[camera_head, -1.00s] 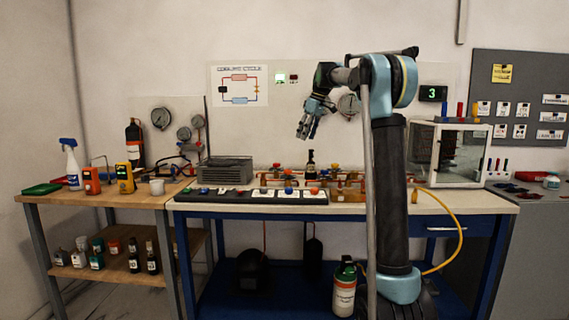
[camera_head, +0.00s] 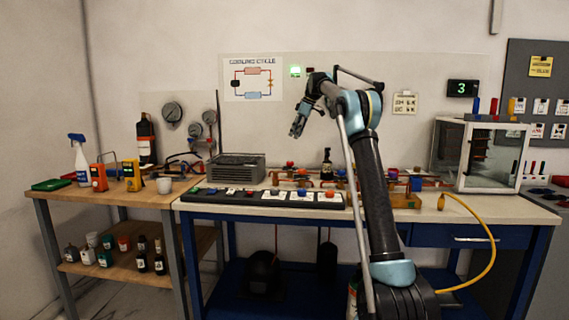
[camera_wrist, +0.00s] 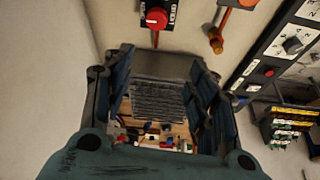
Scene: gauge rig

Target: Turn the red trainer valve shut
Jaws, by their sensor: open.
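My gripper (camera_head: 298,126) is open and empty, in the air above the back of the main bench, fingers pointing down and left. In the wrist view its fingers (camera_wrist: 163,105) stand apart with nothing between their tips. A round red knob (camera_wrist: 156,18) on a dark labelled plate shows at the top of the wrist view, beyond the fingers and untouched; it looks like a valve. In the head view the pipe trainer (camera_head: 370,182) carries several small coloured handles, too small to tell the red valve apart.
A grey finned unit (camera_head: 236,168) stands left of the trainer. A black control strip (camera_head: 222,196) runs along the bench front. A glass-sided cabinet (camera_head: 480,155) and yellow hose (camera_head: 480,222) are at the right.

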